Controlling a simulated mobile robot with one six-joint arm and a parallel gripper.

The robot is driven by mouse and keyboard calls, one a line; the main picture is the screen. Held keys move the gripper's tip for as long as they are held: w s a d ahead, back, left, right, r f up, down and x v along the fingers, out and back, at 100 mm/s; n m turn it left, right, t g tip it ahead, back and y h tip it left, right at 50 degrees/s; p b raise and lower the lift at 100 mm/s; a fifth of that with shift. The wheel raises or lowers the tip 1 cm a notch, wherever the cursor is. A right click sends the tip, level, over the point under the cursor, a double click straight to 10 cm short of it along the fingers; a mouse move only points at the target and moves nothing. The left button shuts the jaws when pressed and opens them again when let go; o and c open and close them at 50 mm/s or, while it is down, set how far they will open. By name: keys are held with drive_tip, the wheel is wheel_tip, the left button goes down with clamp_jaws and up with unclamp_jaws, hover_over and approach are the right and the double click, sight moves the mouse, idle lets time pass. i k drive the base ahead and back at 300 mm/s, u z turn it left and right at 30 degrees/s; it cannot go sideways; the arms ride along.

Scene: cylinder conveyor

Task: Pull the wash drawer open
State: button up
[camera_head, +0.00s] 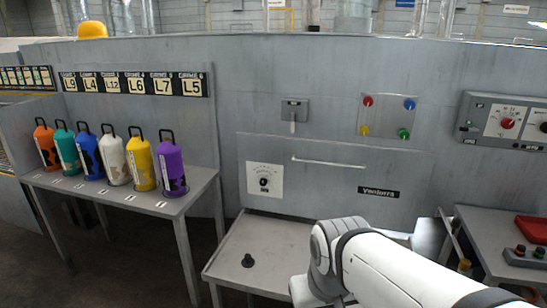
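A wide grey front panel (330,190) with a thin horizontal bar handle (328,161) is set in the grey machine wall. It looks flush with the wall, and I take it for the wash drawer. It carries a white dial plate (264,180) at left and a dark name label (379,192) at right. My white arm reaches in from the lower right, below the handle and apart from it. My gripper is not visible, and the arm hides part of the area under the panel.
A low grey table (260,243) with a black knob (247,260) stands below the panel. At left, a bench (160,204) holds several coloured cylinders with handles. A right-hand table (490,240) bears a red tray (532,229) and a button box (526,257).

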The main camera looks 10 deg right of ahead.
sight(321, 179)
drive_tip(key=u, duration=0.2)
drive_tip(key=i, duration=1)
drive_tip(key=z, duration=0.5)
drive_tip(key=i, duration=0.55)
drive_tip(key=z, duration=0.45)
drive_tip(key=k, duration=0.9)
drive_tip(key=z, duration=0.15)
drive_tip(key=i, duration=0.9)
